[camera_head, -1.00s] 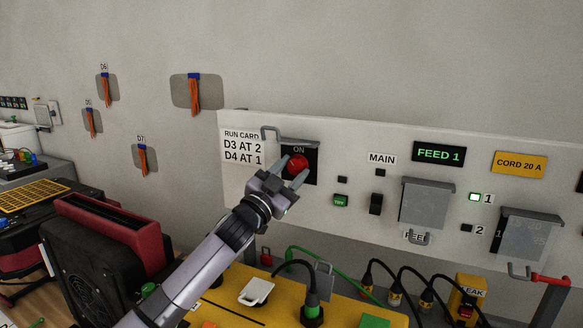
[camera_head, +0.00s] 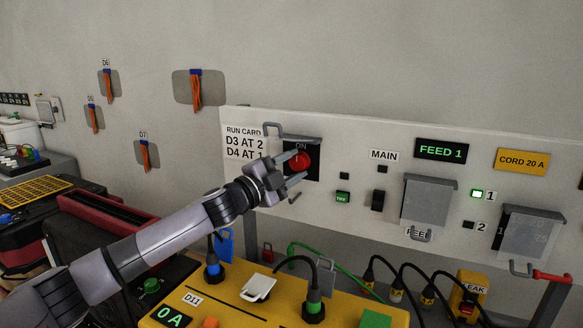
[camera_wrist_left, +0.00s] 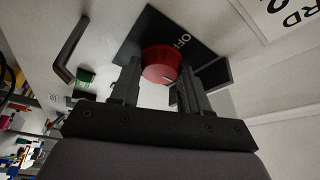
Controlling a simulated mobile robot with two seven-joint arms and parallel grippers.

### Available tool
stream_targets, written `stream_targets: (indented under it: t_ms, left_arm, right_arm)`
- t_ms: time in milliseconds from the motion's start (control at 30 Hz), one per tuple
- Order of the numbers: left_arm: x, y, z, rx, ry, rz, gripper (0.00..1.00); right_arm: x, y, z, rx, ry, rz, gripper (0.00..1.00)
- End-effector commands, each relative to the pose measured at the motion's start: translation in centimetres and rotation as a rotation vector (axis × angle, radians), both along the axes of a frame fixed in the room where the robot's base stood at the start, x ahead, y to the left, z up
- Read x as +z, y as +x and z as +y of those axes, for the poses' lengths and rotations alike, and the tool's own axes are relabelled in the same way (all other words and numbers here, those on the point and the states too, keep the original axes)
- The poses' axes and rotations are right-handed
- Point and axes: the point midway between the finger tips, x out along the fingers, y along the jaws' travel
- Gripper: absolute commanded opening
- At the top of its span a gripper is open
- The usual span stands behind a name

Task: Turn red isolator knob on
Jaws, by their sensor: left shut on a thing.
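The red isolator knob (camera_head: 300,161) sits on a black plate with an "ON" label above it, on the white panel (camera_head: 340,130). In the left wrist view the round red knob (camera_wrist_left: 160,62) lies between the fingertips, with "OFF" showing on the plate (camera_wrist_left: 190,42). My left gripper (camera_head: 291,169) reaches in from the lower left, one finger above and left of the knob, the other below it. The left gripper (camera_wrist_left: 158,84) is shut on the knob. The fingers partly hide the plate. My right gripper is not in view.
A yellow box (camera_head: 245,290) with plugs and cables stands below.

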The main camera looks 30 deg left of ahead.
Motion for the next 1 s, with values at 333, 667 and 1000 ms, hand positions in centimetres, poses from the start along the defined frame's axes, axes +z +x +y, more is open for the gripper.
stream_targets:
  t_ms: [333,667,1000]
  left_arm:
    - [-0.06,0.0,-0.03,0.0,0.015,0.001,0.15]
    - [-0.04,0.0,-0.04,0.0,0.014,0.001,0.71]
    - [-0.34,-0.78,0.28,-0.001,0.012,0.002,0.71]
  right_arm:
    - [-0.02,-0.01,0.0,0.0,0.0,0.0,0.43]
    - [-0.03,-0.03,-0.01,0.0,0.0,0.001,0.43]
    - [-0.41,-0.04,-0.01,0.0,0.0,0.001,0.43]
